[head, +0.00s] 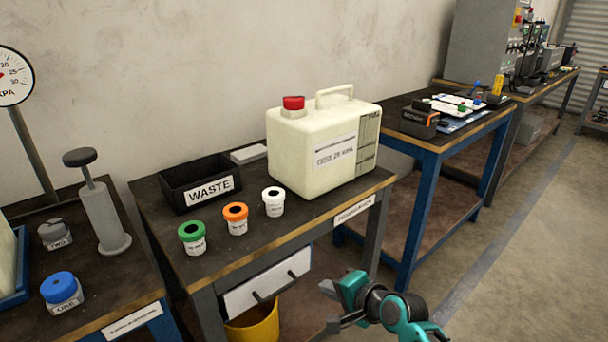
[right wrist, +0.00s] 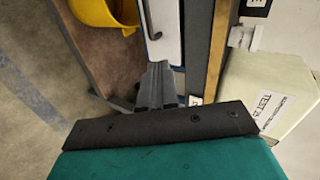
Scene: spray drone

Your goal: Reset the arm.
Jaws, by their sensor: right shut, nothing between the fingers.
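My right gripper (head: 333,322) is at the bottom of the head view, in front of the middle table and below its top edge. Its fingers are closed together and empty, which the right wrist view (right wrist: 156,72) also shows. It touches nothing that I can see. My left gripper is not in view. On the middle table stands a cream canister (head: 300,160) with a red cap and a label.
The middle table also holds a black WASTE bin (head: 170,195) and green (head: 192,245), orange (head: 237,228) and white (head: 273,208) lidded cups. A drawer (head: 268,285) and a yellow bucket (head: 255,328) are below. Floor (head: 500,290) at right is clear.

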